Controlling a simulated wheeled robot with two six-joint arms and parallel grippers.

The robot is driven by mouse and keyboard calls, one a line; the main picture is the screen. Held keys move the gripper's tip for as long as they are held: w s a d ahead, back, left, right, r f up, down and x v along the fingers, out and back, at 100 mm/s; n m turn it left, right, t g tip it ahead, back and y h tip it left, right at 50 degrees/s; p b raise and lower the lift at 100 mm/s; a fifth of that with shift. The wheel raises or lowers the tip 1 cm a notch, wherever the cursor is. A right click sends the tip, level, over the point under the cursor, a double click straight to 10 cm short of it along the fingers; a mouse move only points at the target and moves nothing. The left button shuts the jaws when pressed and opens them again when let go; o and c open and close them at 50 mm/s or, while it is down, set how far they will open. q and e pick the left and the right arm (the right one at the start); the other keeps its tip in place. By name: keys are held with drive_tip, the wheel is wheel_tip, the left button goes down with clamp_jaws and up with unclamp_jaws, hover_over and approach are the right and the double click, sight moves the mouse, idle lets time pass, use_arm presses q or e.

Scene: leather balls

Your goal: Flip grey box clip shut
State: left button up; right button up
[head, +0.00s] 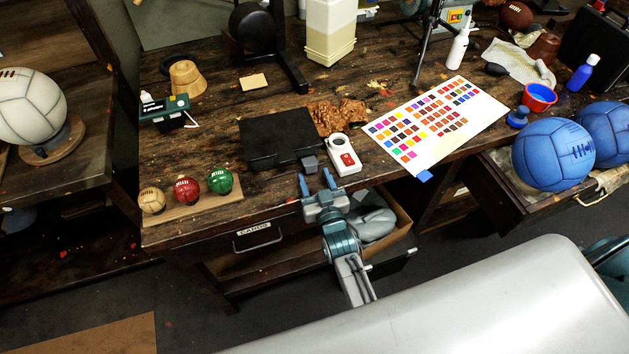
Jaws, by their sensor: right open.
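A flat dark box (275,137) with its lid down lies on the workbench, left of centre. A small grey block-like clip (310,164) is at the box's front right corner and appears to stick out from it. Whether it is fully open is too small to tell. My right gripper (317,180) is open and empty at the bench's front edge, its two blue fingertips just in front of the clip and apart from each other. A gap seems to remain between fingers and clip. My left gripper is not in view.
A white device with a red panel (345,158) stands close to the right of the clip. Brown crumpled leather (338,116) lies behind it. A colour chart (437,122) lies further right. Small balls on a board (187,188) are at left. An open drawer (392,240) is below.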

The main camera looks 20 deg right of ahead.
drive_tip(key=shift+w, duration=0.45)
drive_tip(key=shift+c, duration=0.2)
drive_tip(key=c, duration=0.9)
drive_tip(key=shift+r, duration=0.1)
drive_tip(key=shift+c, duration=0.2)
